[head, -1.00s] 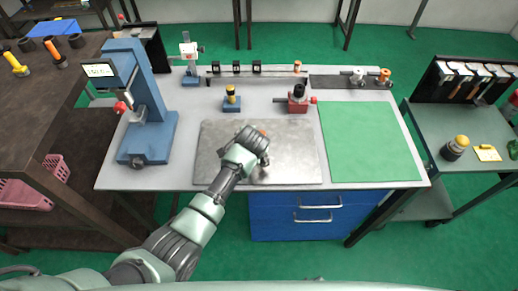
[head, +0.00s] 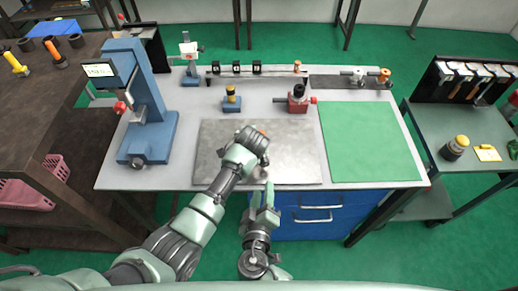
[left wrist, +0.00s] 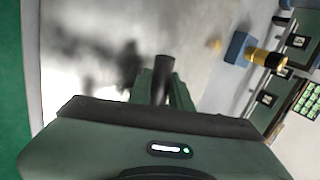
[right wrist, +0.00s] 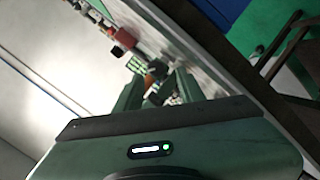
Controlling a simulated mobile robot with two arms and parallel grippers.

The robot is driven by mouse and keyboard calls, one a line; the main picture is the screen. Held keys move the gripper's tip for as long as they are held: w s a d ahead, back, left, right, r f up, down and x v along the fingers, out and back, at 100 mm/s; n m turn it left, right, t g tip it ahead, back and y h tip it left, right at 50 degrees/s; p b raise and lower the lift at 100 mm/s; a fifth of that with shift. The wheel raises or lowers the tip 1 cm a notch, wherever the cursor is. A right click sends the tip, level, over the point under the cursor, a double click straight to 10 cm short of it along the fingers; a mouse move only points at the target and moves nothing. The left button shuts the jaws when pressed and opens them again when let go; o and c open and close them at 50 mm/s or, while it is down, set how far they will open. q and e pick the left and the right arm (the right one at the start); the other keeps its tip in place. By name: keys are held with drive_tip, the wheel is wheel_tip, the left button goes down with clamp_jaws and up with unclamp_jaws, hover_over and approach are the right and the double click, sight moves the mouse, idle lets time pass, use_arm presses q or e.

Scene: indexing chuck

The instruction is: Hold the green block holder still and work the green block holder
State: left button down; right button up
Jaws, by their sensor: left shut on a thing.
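My left gripper (head: 262,150) is low over the grey metal plate, its fingertips largely hidden by the hand. In the left wrist view its fingers (left wrist: 160,88) are closed around a dark cylindrical part (left wrist: 163,68). I cannot make out a green block holder; the left hand covers that area of the plate, and a small orange spot (head: 264,133) shows just beyond it. My right gripper (head: 263,193) is at the bench's front edge, right of the left forearm.
The metal plate (head: 297,165) lies mid-bench, with a green mat (head: 370,140) to its right. Behind it stand a blue block with a yellow knob (head: 231,102) and a red block with a black knob (head: 298,101). A blue press (head: 148,130) stands at left.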

sight(265, 165)
drive_tip(key=shift+t, duration=0.3)
drive_tip(key=x, duration=0.7)
drive_tip(key=r+x, duration=0.1)
drive_tip(key=x, duration=0.3)
drive_tip(key=shift+w+a+f, duration=0.1)
drive_tip(key=shift+w+a, duration=0.1)
drive_tip(key=shift+w, duration=0.3)
clamp_jaws()
idle(0.8)
drive_tip(key=m+g+y, duration=0.1)
drive_tip(key=m+y, duration=0.1)
drive_tip(key=m, duration=0.2)
drive_tip(key=shift+s+m+y, duration=0.1)
drive_tip(key=shift+m+y, duration=0.3)
drive_tip(key=m+y, duration=0.2)
drive_tip(key=m, duration=0.2)
drive_tip(key=shift+a+y, duration=0.1)
drive_tip(key=shift+y, duration=0.3)
